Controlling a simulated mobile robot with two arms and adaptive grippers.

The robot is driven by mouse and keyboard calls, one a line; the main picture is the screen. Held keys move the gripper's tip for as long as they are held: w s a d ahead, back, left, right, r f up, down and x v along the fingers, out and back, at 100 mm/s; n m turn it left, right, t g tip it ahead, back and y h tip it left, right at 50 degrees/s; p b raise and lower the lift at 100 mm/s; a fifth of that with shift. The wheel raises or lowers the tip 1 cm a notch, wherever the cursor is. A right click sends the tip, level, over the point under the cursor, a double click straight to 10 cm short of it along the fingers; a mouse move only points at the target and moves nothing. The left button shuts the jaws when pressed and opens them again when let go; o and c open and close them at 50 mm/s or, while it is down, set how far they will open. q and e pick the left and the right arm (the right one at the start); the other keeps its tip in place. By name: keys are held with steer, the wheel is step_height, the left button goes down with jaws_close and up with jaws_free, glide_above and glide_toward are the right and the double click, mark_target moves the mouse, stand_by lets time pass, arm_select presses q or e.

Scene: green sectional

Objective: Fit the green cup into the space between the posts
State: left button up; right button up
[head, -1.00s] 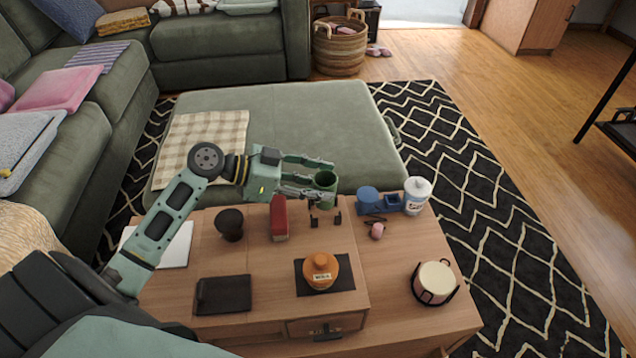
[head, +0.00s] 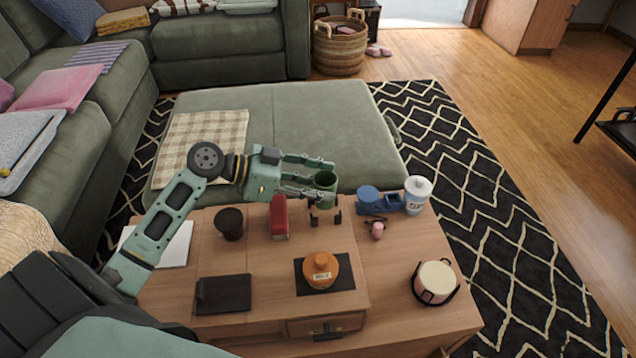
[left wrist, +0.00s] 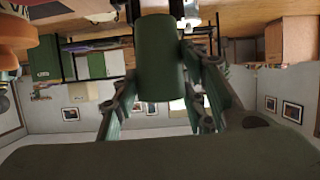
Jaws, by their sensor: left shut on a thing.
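The green cup (head: 324,183) is upright between the fingers of my left gripper (head: 318,178), which is shut on it near the table's back edge. The cup also fills the middle of the left wrist view (left wrist: 160,62), with the fingers on both sides. Small dark posts (head: 338,217) stand on the table just below the cup, on either side of its lower end. I cannot tell whether the cup's base touches the table. My right gripper is not in view.
A red block (head: 279,217) and a dark cup (head: 230,224) stand left of the posts. Blue items (head: 369,201), a white bottle (head: 417,195) and a small pink object (head: 377,230) stand right. An orange jar (head: 320,270) sits in front. A green ottoman (head: 310,125) lies behind.

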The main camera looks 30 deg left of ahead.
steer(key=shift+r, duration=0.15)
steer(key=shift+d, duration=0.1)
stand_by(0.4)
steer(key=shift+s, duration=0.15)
arm_select(q)
steer(key=shift+f, duration=0.1)
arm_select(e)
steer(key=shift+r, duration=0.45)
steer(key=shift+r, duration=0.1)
arm_select(q)
steer(key=shift+f, duration=0.1)
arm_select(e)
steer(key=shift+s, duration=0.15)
arm_select(q)
steer(key=shift+f+b, duration=0.1)
steer(key=shift+b, duration=0.25)
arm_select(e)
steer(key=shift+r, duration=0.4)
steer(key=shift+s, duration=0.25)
